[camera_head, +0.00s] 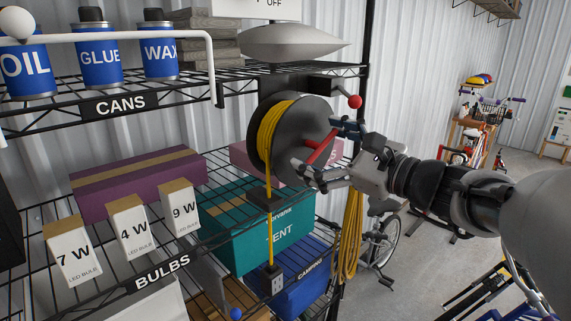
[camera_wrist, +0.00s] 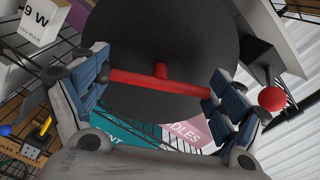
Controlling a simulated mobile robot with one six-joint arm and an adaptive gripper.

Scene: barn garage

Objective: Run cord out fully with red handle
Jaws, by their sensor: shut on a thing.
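A dark cord reel (camera_head: 306,122) with yellow cord (camera_head: 270,130) wound on it is mounted at the shelf rack's right end. The cord runs down through a dark guide block (camera_head: 265,197) to an outlet end (camera_head: 274,283), low in front of the blue camping box. The red handle (camera_wrist: 158,82) is a T-shaped bar on the reel's face; it also shows in the head view (camera_head: 320,152). My gripper (camera_head: 328,150) is shut on the handle, with one finger at each end of the bar; its fingers also show in the wrist view (camera_wrist: 158,86).
A lever with a red ball (camera_head: 354,102) sticks out close beside my upper finger. A looped yellow cord (camera_head: 348,240) hangs below my gripper. Shelves hold cans, bulb boxes and a teal tent box (camera_head: 240,240). A blue ball (camera_head: 236,313) is low.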

